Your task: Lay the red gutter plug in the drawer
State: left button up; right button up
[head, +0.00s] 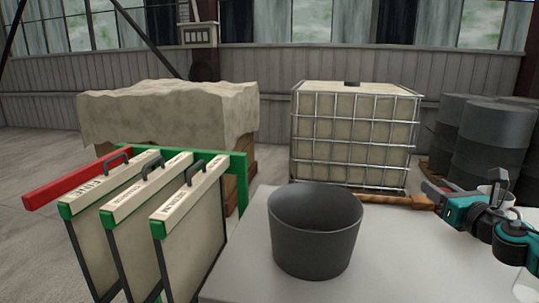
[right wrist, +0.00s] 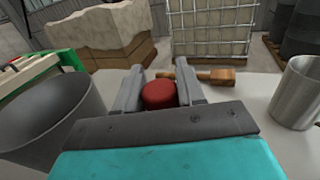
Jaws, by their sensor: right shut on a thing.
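The red gutter plug (right wrist: 158,95) shows in the right wrist view as a short round red piece between the two grey fingers. My right gripper (right wrist: 160,88) is shut on it. In the head view my right gripper (head: 438,193) is at the right, above the right part of the pale table, its fingers pointing left; the plug is hardly visible there. My left gripper is not in view. I cannot make out a drawer in either view.
A dark grey bucket (head: 314,235) stands on the pale table (head: 240,262). A wooden-handled tool (right wrist: 213,75) lies near the table's far edge. A metal cup (right wrist: 298,92) stands at the right. Labelled panels (head: 187,240) hang in a green rack at the left. A caged tank (head: 354,140) stands behind.

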jog(key=s+a+f, duration=0.3)
jog(key=a, duration=0.4)
jog(key=s+a+f+y, duration=0.1)
jog(key=s+a+f, duration=0.3)
jog(key=a, duration=0.3)
jog(key=s+a+f+n+y, duration=0.1)
jog(key=s+a+f, duration=0.2)
jog(key=a, duration=0.5)
jog(key=shift+s+f, duration=0.35)
jog(key=shift+s, duration=0.3)
jog(key=s+a+r+m+h, duration=0.1)
jog(key=s+a+h, duration=0.1)
jog(key=s, duration=0.4)
jog(key=shift+s+a, duration=0.25)
jog(key=shift+s, duration=0.15)
jog(key=shift+w, duration=0.1)
